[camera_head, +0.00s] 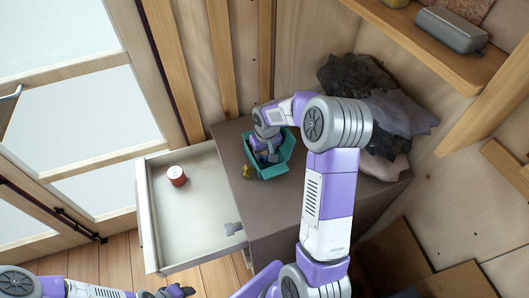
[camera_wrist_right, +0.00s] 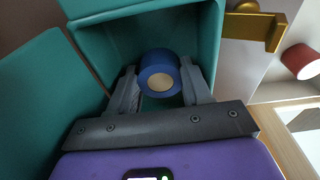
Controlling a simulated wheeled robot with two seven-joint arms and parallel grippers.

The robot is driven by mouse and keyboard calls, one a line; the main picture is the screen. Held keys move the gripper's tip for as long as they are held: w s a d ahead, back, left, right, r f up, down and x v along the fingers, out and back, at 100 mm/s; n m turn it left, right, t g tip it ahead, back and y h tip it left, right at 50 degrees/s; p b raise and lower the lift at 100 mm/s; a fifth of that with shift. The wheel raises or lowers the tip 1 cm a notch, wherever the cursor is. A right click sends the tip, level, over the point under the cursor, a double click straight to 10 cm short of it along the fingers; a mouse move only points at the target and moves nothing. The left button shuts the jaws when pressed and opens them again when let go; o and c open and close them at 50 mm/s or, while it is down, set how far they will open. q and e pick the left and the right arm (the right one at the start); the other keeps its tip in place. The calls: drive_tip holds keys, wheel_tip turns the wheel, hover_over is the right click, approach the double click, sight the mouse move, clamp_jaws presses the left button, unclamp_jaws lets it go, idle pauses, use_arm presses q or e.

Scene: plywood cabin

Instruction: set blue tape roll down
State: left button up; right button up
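The blue tape roll (camera_wrist_right: 152,62) sits between the two fingers of my right gripper (camera_wrist_right: 160,84) in the right wrist view, with both fingers appearing to touch its sides. The roll is at the mouth of a teal box (camera_wrist_right: 90,42), whose dark inside shows behind it. In the head view the teal box (camera_head: 283,154) stands open on the brown cabinet top, and my right gripper (camera_head: 266,155) reaches down into it; the roll is largely hidden there. My left gripper (camera_head: 176,291) is at the bottom edge, too small to read.
A pulled-out white drawer (camera_head: 157,233) holds a red roll-like object (camera_head: 176,176) and a small grey piece (camera_head: 233,228). A small gold object (camera_head: 247,172) is beside the teal box. Dark crumpled bags (camera_head: 350,80) lie behind my right arm. A wooden shelf (camera_head: 440,55) juts out upper right.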

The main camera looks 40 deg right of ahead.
sight(266, 156)
drive_tip(key=shift+o, duration=0.5)
drive_tip(key=shift+r, duration=0.3)
wheel_tip(266, 156, up, 12)
drive_tip(key=s+p, duration=0.1)
drive_tip(key=p, duration=0.2)
drive_tip(key=shift+s+a+f+p, duration=0.15)
drive_tip(key=shift+s+a+p, duration=0.05)
drive_tip(key=shift+p, duration=0.15)
